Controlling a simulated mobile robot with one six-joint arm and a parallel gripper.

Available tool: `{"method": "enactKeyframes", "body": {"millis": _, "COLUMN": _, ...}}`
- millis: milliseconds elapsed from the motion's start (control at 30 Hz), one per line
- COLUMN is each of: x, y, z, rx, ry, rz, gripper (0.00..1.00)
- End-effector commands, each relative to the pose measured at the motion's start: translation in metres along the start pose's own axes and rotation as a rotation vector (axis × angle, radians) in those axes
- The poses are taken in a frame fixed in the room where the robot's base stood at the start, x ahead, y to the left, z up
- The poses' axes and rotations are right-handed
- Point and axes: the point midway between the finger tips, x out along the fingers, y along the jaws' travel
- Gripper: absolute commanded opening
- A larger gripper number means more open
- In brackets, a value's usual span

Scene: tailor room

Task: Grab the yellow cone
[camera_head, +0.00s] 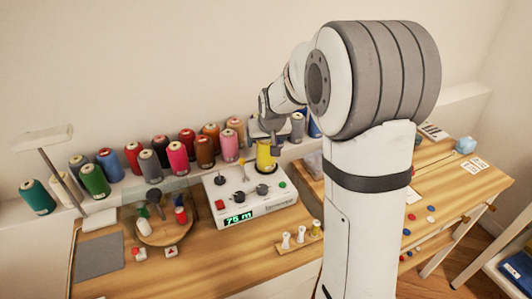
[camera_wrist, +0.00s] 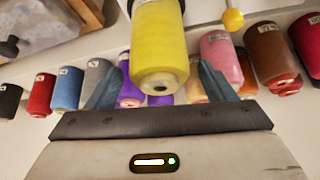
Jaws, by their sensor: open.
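The yellow cone (camera_head: 265,158) is a spool of yellow thread at the back right of the white control box, with its top partly covered by my gripper (camera_head: 268,138). In the wrist view the yellow cone (camera_wrist: 158,45) is large and close, its end with a dark hole facing the camera. My gripper (camera_wrist: 160,85) is open, with one blue-grey finger on each side of the cone in the picture. Gaps show between the cone and both fingers. I cannot tell how deep the cone sits between them.
The white control box (camera_head: 240,212) carries knobs and a green display. Several coloured spools stand close behind, including a pink one (camera_head: 229,145). A wooden round stand (camera_head: 165,228) is left of the box. Small white spools (camera_head: 286,240) stand in front. Bare tabletop (camera_head: 190,270) lies at the front.

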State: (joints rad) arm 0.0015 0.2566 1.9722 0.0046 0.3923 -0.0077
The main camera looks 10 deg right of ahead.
Motion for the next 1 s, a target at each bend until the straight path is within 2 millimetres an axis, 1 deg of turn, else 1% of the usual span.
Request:
{"method": "enactKeyframes", "body": {"millis": 100, "x": -0.0003, "y": 0.0001, "z": -0.0001, "rx": 0.0, "ry": 0.0, "rz": 0.0, "gripper": 0.76}}
{"method": "enactKeyframes", "body": {"millis": 900, "x": -0.0006, "y": 0.0009, "z": -0.0001, "rx": 0.002, "ry": 0.0, "rz": 0.001, "gripper": 0.11}}
{"method": "enactKeyframes", "body": {"millis": 1000, "x": -0.0009, "y": 0.001, "z": -0.0005, "rx": 0.002, "ry": 0.001, "rz": 0.001, "gripper": 0.1}}
